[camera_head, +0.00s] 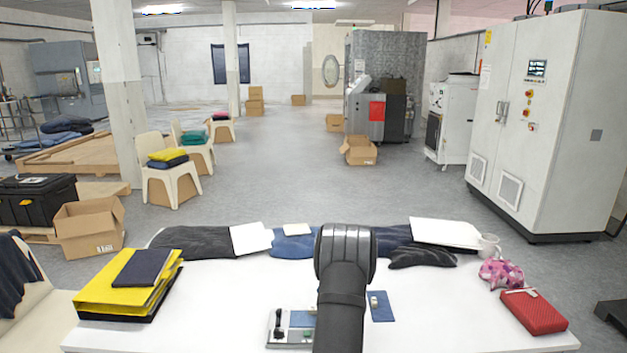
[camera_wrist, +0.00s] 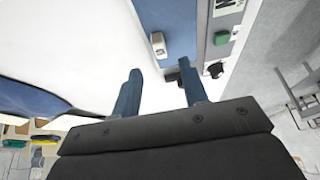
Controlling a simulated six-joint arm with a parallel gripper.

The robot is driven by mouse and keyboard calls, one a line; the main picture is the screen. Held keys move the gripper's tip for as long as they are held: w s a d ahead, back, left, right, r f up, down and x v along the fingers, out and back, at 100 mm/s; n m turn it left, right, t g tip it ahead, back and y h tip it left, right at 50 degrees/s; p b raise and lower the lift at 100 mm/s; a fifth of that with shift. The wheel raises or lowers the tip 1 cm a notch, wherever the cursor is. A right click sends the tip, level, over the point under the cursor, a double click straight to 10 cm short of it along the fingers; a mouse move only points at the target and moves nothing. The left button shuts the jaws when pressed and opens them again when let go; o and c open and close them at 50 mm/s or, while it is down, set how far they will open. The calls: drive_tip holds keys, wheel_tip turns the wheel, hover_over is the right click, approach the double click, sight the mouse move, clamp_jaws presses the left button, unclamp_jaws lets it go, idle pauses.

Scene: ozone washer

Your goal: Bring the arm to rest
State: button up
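My gripper (camera_wrist: 160,80) shows in the wrist view with its two blue-grey fingers apart and nothing between them. In the head view my dark arm rises at the front centre over the white table (camera_head: 220,310), and the gripper is hidden behind it. A grey-blue control box (camera_head: 300,320) with a black lever and a green button lies on the table, partly covered by my arm.
Dark clothes (camera_head: 195,242) and white sheets line the far edge. A white cup (camera_head: 488,245), a pink cloth (camera_head: 502,273) and a red case (camera_head: 535,312) are at the right. Bare tabletop lies between.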

drive_tip(key=x, duration=0.5)
drive_tip(key=shift+a+f, duration=0.1)
drive_tip(key=shift+f, duration=0.15)
drive_tip(key=shift+a+r, duration=0.15)
wheel_tip(320, 180, up, 10)
drive_tip(key=shift+w+a+f+m+t+h, duration=0.25)
drive_tip(key=shift+a+m+t, duration=0.5)
drive_tip(key=shift+m, duration=0.75)
drive_tip(key=shift+a+f+m+t+h, duration=0.2)
drive_tip(key=shift+a+f+m+t, duration=0.15)
drive_tip(key=shift+a+m, duration=0.95)
drive_tip(key=shift+w+a+f+m+t+h, duration=0.25)
drive_tip(key=shift+a+m+t, duration=0.35)
drive_tip(key=shift+m, duration=1.1)
drive_tip(key=shift+s+f, duration=0.1)
